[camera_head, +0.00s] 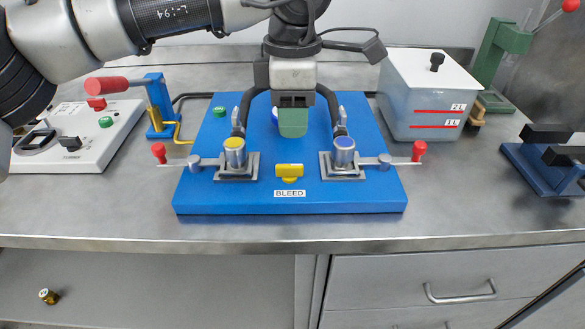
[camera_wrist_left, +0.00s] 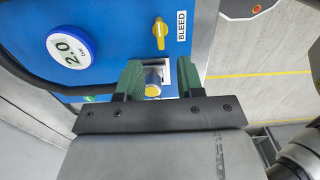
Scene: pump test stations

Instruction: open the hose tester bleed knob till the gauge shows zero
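The yellow bleed knob (camera_head: 289,172) sits at the front middle of the blue board (camera_head: 290,205), above the label BLEED. In the left wrist view, the knob (camera_wrist_left: 160,32) lies beyond my fingertips, untouched. The round gauge (camera_wrist_left: 68,48) reads 2.0 bar there; my left gripper hides it in the head view. My left gripper (camera_head: 293,122) points down over the middle of the board, behind the knob in the picture. Its green fingers (camera_wrist_left: 160,80) are apart, with nothing held. A yellow-capped fitting (camera_wrist_left: 153,88) shows through the gap, further off. My right gripper is out of view.
A white tank (camera_head: 428,95) stands at the back right, a control box (camera_head: 80,140) at the left. The steel bench front is clear.

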